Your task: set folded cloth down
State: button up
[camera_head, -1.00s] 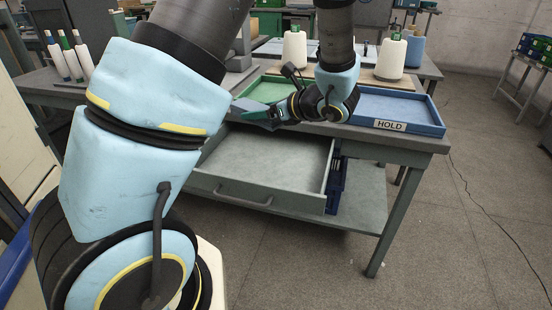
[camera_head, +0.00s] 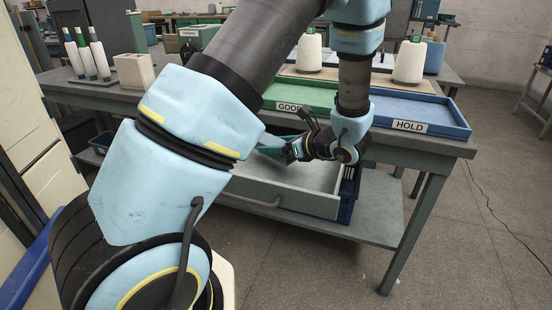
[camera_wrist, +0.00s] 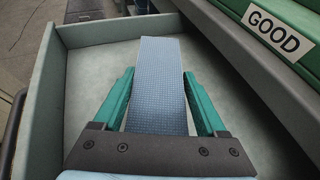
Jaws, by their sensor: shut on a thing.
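The folded cloth (camera_wrist: 160,85) is a blue-grey, finely textured strip. In the wrist view it stretches forward between the two teal fingers of my gripper (camera_wrist: 159,74), which is shut on it. Below it is the pale grey floor of the open drawer (camera_wrist: 90,85); I cannot tell whether the cloth touches it. In the head view my gripper (camera_head: 275,149) is over the drawer (camera_head: 300,200), below the bench top's front edge. The cloth cannot be made out there.
A green tray marked GOOD (camera_head: 312,97) and a blue tray marked HOLD (camera_head: 430,112) sit on the bench above the drawer. White yarn cones (camera_head: 409,62) stand behind them. A blue crate (camera_head: 349,195) is under the bench beside the drawer. The drawer floor around the cloth looks clear.

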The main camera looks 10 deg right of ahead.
aim_at(276, 165)
jog(key=shift+f, duration=2)
jog(key=shift+f, duration=0.15)
jog(key=o, duration=1.3)
jog(key=shift+s+d+r, duration=0.1)
jog(key=shift+r, duration=0.15)
jog(key=v, duration=1.1)
jog(key=shift+s+d+r, duration=0.1)
jog(key=shift+s+d, duration=0.1)
jog(key=shift+s, duration=0.1)
